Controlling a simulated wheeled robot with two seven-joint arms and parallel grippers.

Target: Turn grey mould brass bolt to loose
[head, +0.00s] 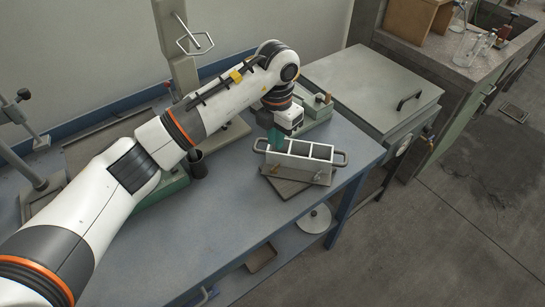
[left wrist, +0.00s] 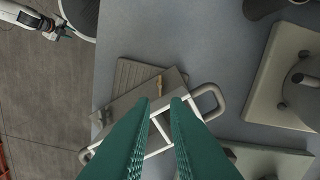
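The grey mould (head: 331,166) is a long open box with several compartments and a loop handle at each end. It lies on a dark flat plate near the right end of the blue bench. A brass bolt (left wrist: 158,86) stands out from its long side in the left wrist view. My left gripper (head: 277,139) has green fingers and is above the mould's left end. In the left wrist view its fingers (left wrist: 163,102) are apart with nothing between them, and they hide part of the mould (left wrist: 125,103). Part of my right arm seems to show at that view's top left, too small to read.
A grey-green box (head: 318,107) stands behind the mould, close to my left wrist. A grey cabinet with a lidded top (head: 365,80) is right of the bench. A dark cup (head: 198,164) stands left of the mould. The bench front (head: 235,220) is clear.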

